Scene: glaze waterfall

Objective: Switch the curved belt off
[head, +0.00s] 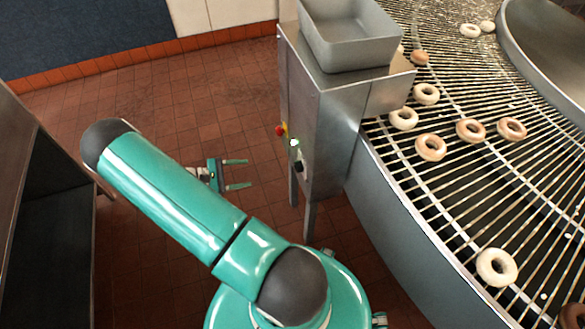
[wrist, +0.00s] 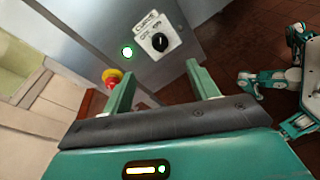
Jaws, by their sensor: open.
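The curved belt (head: 457,190) is a wire-rod conveyor on the right of the head view, carrying several ring doughnuts. A metal control cabinet (head: 330,130) stands at its near end. In the wrist view, its panel has a black rotary switch (wrist: 159,41) on a white labelled plate, a lit green lamp (wrist: 127,52) and a red button (wrist: 112,76) on yellow. The lamp also shows in the head view (head: 295,142). My gripper (head: 237,174) is open and empty, left of the panel and apart from it. In the wrist view, its fingers (wrist: 158,80) point toward the panel below the switch.
A grey bin (head: 349,35) sits on top of the cabinet. A dark open-fronted unit (head: 45,200) stands at the left edge. A metal drum-like wall (head: 550,40) bounds the belt's inner side. The tiled floor (head: 190,80) between the unit and cabinet is clear.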

